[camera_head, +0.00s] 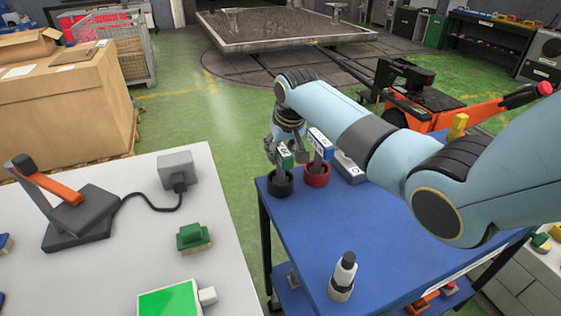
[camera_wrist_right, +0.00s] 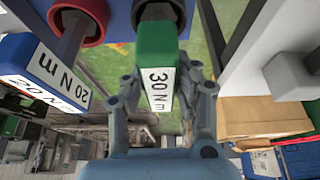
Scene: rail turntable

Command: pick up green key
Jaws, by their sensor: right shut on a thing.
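The green key (camera_head: 285,158) has a white label and stands upright at the far left corner of the blue table, with its lower end at a dark round holder (camera_head: 279,187). In the right wrist view the green key (camera_wrist_right: 157,42) shows its "30 N m" label between my fingers. My right gripper (camera_head: 275,148) is shut on the green key from above; its fingers flank the label in the wrist view (camera_wrist_right: 165,98). Whether the key's shaft is still inside the holder I cannot tell. My left gripper is not in view.
A blue key (camera_head: 321,141) marked "20 N m" stands in a red holder (camera_head: 316,179) close beside the green key. A grey block (camera_head: 347,168) is further right. A white-and-black object (camera_head: 343,275) stands on the blue table (camera_head: 300,232). The table's middle is clear.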

